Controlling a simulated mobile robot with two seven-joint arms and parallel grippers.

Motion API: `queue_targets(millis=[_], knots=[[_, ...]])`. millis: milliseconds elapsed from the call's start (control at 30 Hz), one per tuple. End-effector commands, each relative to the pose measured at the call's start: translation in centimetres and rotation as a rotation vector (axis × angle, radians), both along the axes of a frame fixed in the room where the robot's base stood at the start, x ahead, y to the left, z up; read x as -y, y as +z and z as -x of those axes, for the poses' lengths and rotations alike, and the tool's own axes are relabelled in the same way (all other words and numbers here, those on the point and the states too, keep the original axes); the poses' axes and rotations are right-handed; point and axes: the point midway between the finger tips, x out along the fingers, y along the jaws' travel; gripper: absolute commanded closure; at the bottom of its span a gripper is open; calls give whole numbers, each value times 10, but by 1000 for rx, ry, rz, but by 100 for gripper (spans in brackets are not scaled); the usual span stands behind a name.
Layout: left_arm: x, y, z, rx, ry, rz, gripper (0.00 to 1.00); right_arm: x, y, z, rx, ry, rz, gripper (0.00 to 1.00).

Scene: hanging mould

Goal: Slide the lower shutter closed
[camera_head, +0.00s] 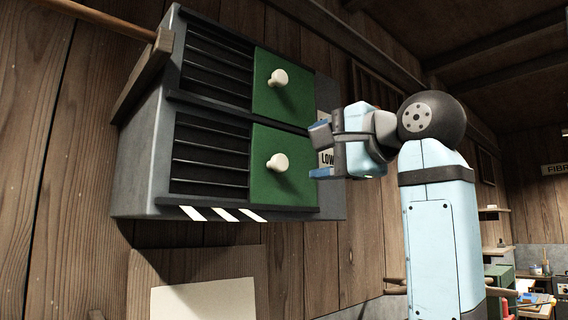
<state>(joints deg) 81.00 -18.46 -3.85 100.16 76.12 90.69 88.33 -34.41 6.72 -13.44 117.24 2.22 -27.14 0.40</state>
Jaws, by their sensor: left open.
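A grey cabinet (142,165) on the plank wall has two dark slatted openings, one above the other. The lower shutter (262,190) is a green panel with a cream knob (278,163). It stands at the right end of the lower row, and the lower slats (208,158) to its left are uncovered. My left gripper (317,152) is open and empty, just right of the lower knob in the picture, with its fingers pointing left towards it. A gap shows between fingertips and knob. My right gripper is out of view.
The upper shutter (270,92), green with a similar knob, also stands at the right, with bare slats beside it. A label starting "LOW" (326,158) is partly hidden behind my gripper. A wooden bar (100,19) meets the cabinet's upper left. A cluttered workbench stands far right.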

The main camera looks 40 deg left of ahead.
Motion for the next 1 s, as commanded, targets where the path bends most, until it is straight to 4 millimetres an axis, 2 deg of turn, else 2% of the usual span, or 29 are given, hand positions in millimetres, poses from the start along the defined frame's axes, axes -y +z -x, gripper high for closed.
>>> queue_targets(millis=[33, 200, 400, 600, 900, 933, 1000], knots=[[-13, 1, -1, 0, 4, 0, 39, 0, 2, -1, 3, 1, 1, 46], [-50, 1, -4, 0, 5, 0, 39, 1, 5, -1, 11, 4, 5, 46], [-84, 1, -7, -1, 5, -2, 39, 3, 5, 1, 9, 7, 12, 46], [-100, 0, -8, -1, 2, -2, 39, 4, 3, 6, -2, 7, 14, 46], [-103, 0, -9, -1, 1, -2, 39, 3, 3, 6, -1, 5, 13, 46], [-103, 0, -9, -1, 1, -2, 41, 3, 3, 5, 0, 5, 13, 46], [-102, 0, -9, -1, 1, -2, 57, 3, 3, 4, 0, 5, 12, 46]])
